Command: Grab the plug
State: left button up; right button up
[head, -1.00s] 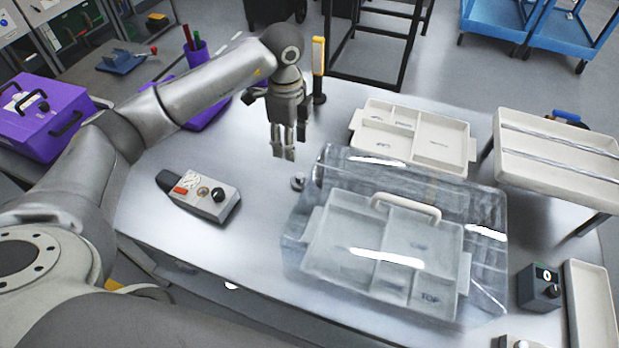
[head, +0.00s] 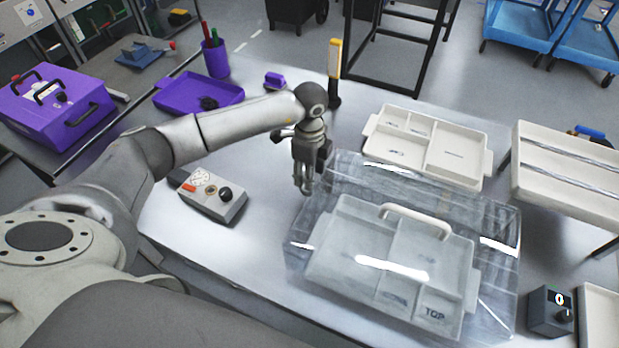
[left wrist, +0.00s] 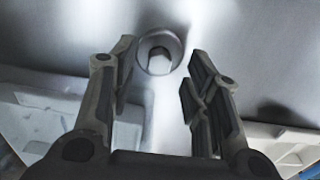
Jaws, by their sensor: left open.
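The plug (left wrist: 160,63), a small round metal piece with a raised centre, stands on the metal table. In the left wrist view it lies ahead, between the fingertip lines. My left gripper (head: 304,187) is open and points down over the table, just left of the clear cover. In the head view the gripper's fingers hide the plug. I cannot tell whether the fingers touch it; no grip on it shows. My right gripper is not in view.
A clear cover (head: 480,222) with a white handle stands over a compartment tray close to the gripper. A white divided tray (head: 455,157) is behind it. A grey control box (head: 212,200) is at the left. A yellow-topped post (head: 334,70) stands behind the arm.

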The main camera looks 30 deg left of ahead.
pick_arm(q)
jog(key=shift+f, duration=1)
grip_shut()
